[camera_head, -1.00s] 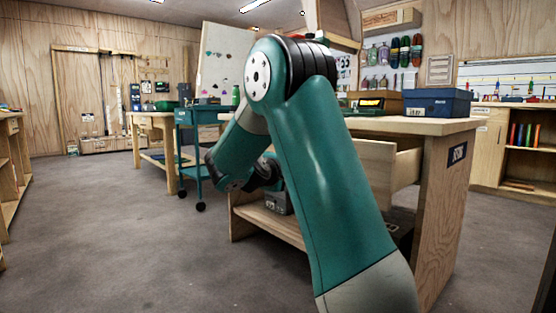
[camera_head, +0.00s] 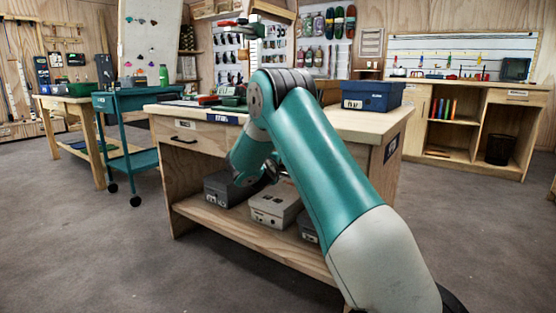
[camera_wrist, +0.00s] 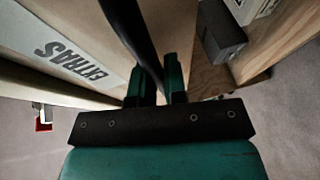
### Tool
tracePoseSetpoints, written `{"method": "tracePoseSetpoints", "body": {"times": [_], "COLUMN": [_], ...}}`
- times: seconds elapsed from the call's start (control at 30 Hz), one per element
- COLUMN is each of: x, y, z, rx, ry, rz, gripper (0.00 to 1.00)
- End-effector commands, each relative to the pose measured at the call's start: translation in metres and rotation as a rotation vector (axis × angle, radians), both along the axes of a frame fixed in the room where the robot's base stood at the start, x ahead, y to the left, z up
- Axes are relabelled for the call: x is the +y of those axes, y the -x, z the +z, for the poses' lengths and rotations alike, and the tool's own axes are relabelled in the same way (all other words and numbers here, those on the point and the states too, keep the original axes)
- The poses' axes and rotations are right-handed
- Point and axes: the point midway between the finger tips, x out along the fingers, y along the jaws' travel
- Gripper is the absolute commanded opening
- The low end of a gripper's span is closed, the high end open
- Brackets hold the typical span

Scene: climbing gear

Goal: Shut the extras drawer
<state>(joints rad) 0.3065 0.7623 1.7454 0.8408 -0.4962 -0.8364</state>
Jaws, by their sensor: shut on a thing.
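The extras drawer front (camera_wrist: 95,50), pale wood with a white label reading EXTRAS (camera_wrist: 75,62), fills the upper left of the wrist view. Its black bar handle (camera_wrist: 128,25) runs down between the fingers of my gripper (camera_wrist: 157,70), which is shut on it. In the head view my arm hides the right part of the workbench (camera_head: 168,200) front, along with the drawer and my fingertips. How far the drawer stands out cannot be told.
Another drawer (camera_head: 187,139) with a black handle is flush at the bench's left. Grey boxes (camera_head: 276,205) stand on the lower shelf. A blue box (camera_head: 371,96) sits on top. A teal trolley (camera_head: 127,103) stands left. Floor in front is clear.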

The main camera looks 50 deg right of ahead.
Motion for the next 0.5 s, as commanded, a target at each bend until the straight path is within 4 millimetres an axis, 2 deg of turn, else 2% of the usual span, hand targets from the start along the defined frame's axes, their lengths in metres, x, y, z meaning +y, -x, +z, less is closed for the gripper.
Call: {"method": "tracePoseSetpoints", "body": {"times": [0.2, 0.5], "x": [-0.0060, -0.0098], "y": [-0.0070, -0.0069], "z": [-0.0001, 0.0002], "rx": [-0.001, -0.003], "ry": [-0.001, 0.001], "rz": [0.014, 0.012], "gripper": [0.00, 0.00]}}
